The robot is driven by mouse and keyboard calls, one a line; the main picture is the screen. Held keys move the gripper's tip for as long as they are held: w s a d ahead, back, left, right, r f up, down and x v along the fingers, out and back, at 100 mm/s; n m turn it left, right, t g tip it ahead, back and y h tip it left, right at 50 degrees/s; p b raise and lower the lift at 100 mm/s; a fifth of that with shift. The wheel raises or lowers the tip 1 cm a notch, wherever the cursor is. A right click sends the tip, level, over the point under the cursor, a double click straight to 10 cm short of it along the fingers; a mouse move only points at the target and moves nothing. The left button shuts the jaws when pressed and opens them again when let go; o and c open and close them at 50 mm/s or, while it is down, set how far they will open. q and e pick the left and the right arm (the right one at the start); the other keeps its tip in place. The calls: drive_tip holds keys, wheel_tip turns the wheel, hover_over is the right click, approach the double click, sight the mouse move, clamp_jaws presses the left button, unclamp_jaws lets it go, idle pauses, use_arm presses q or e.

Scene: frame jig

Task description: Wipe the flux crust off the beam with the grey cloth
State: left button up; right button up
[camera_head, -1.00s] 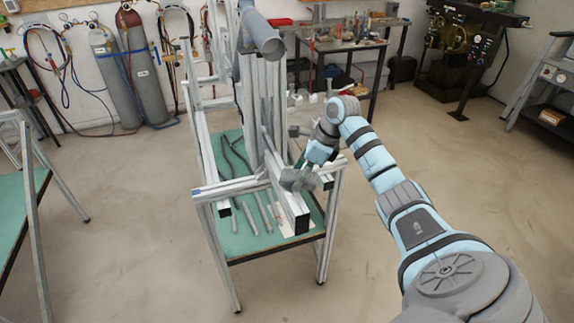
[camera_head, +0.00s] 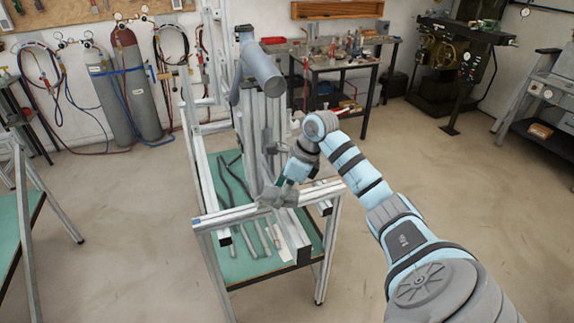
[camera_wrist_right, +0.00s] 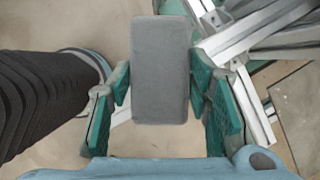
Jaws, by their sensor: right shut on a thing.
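My right gripper (camera_head: 286,188) is shut on the grey cloth (camera_head: 277,196), a folded pad. In the right wrist view the cloth (camera_wrist_right: 162,60) sits upright between the green-padded fingers of my right gripper (camera_wrist_right: 163,92). In the head view the cloth overlaps the front cross rail of the jig, above a dark-ended metal beam (camera_head: 302,243); I cannot tell whether it touches either. I cannot make out the flux crust; the cloth and gripper hide part of the metal there. My left gripper is not in view.
The jig frame (camera_head: 322,262) has metal posts and rails around a green table top (camera_head: 235,268) with several rods on it. Another green table (camera_head: 28,205) is at left. The floor at right is clear.

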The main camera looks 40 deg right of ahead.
sight(277, 192)
drive_tip(key=shift+r+p, duration=0.9)
drive_tip(key=shift+r, duration=0.65)
drive_tip(key=shift+f, duration=0.15)
